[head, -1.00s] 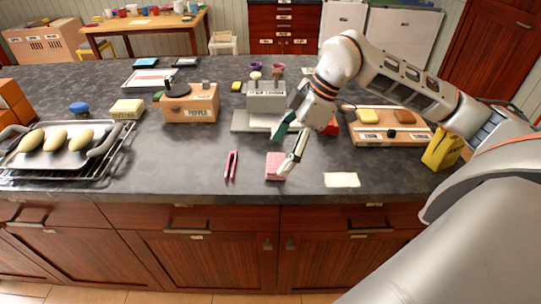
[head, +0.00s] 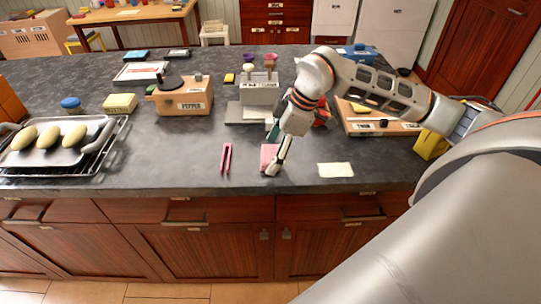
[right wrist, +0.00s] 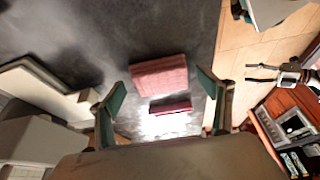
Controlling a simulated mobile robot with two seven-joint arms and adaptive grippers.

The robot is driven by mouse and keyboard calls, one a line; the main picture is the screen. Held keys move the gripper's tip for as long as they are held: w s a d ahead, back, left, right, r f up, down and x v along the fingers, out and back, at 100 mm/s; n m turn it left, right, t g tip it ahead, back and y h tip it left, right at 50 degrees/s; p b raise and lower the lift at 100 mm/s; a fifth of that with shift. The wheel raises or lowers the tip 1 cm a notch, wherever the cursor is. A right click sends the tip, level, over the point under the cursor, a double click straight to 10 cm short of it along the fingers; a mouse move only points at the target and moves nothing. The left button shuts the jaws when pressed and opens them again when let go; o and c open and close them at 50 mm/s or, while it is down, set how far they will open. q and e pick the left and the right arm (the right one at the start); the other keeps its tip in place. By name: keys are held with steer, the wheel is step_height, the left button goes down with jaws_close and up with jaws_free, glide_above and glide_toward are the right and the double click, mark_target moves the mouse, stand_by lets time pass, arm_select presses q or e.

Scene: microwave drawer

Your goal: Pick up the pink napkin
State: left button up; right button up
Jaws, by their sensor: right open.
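The pink napkin (head: 266,157) lies on the dark countertop near its front edge, partly hidden behind a finger of my right gripper in the head view. My right gripper (head: 273,152) is open, pointing down, with its fingers at the napkin. In the right wrist view the napkin (right wrist: 159,75) shows ahead, between and slightly beyond the open green-padded fingertips (right wrist: 161,90). A smaller dark pink strip (right wrist: 170,107) lies close by it; I cannot tell whether it is part of the napkin. Nothing is held.
Pink tongs (head: 226,158) lie left of the napkin and a cream cloth (head: 335,170) lies to its right. A grey holder (head: 262,92) stands behind. A wooden board (head: 362,126) is at right, and a tray on a rack (head: 95,140) at far left.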

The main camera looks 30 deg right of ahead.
mark_target(273, 153)
steer(key=c, duration=1.1)
steer(key=shift+r, duration=0.15)
step_height(273, 153, up, 20)
steer(key=shift+f, duration=0.1)
steer(key=shift+o, duration=0.2)
